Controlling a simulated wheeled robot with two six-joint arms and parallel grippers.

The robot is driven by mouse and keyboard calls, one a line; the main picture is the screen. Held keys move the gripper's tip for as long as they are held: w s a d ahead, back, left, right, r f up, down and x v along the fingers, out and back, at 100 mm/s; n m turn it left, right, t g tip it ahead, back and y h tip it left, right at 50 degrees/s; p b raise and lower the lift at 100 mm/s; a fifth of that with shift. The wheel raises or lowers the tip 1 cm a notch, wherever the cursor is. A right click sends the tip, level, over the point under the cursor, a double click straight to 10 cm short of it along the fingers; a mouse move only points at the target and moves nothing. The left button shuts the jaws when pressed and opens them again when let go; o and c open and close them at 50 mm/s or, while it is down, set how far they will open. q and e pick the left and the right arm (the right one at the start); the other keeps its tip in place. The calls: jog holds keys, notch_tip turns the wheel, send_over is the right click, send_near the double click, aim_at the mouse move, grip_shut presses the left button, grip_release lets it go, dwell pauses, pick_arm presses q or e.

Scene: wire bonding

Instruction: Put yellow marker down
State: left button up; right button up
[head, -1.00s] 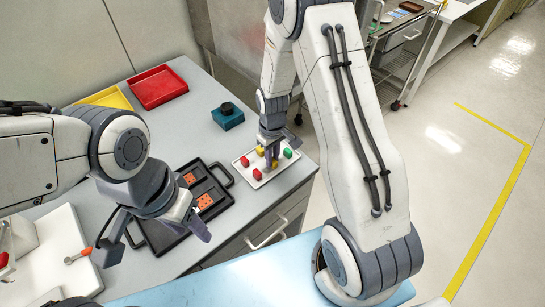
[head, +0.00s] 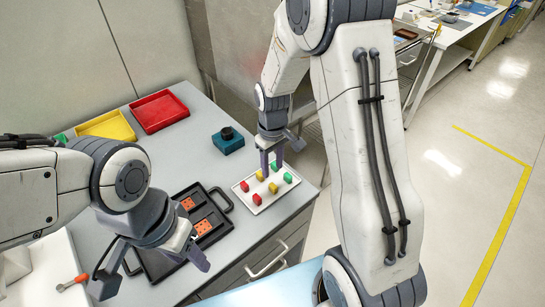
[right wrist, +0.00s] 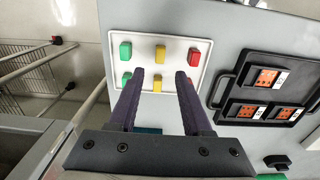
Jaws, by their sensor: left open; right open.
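A white tray (head: 254,210) holds small red, yellow and green blocks in two rows. One yellow marker (head: 273,187) is in the nearer row. The other yellow marker (head: 259,174) is in the far row, by my right gripper (head: 271,166). In the right wrist view that yellow marker (right wrist: 157,84) shows between the two open fingers of my right gripper (right wrist: 160,74), which hold nothing. The front-row yellow marker (right wrist: 160,53) lies beyond the fingertips. My left gripper (head: 152,277) is open and empty at the lower left, near the black tray.
A black tray (head: 222,232) with orange parts lies left of the white tray. The table's right edge is close to the white tray.

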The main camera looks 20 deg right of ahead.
jog(key=s+a+r+n, duration=0.2)
jog(key=s+a+r, duration=0.8)
jog(key=a, duration=0.1)
jog(key=s+a+r+n+y, duration=0.1)
jog(key=s+a+r, duration=0.1)
jog(key=s, duration=1.1)
jog(key=shift+s+a, duration=0.3)
jog(key=shift+a, duration=0.25)
